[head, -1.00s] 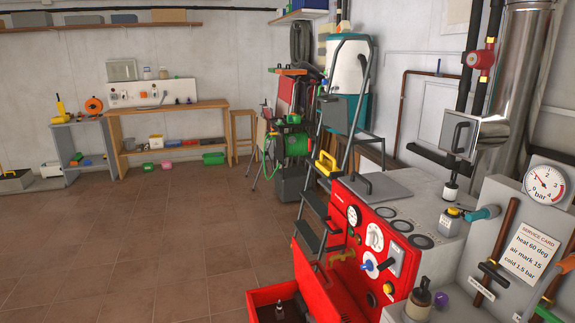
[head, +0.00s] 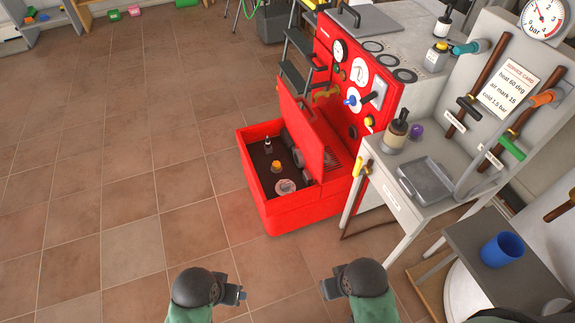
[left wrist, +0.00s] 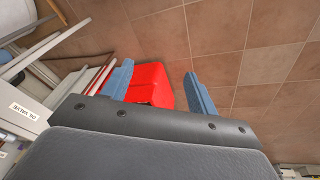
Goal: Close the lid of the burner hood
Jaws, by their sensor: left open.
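The red burner hood (head: 262,206) stands low on the floor in front of the red boiler panel, as an open-topped box. Its red lid (head: 301,137) stands raised and tilted on the boiler side, leaving the dark inside with burner parts visible. My left gripper (head: 241,294) is below and in front of the hood, apart from it. In the left wrist view its blue fingers (left wrist: 160,92) are spread and empty, with the red hood (left wrist: 152,80) beyond them. My right gripper (head: 327,289) is opposite, also clear of the hood; its fingers are too small to read.
A grey side table (head: 405,205) with a tray (head: 425,181) and a bottle (head: 396,131) stands right of the hood. A blue cup (head: 502,249) sits on a dark stand (head: 482,262). A stepladder (head: 292,75) stands behind. The tiled floor at left is clear.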

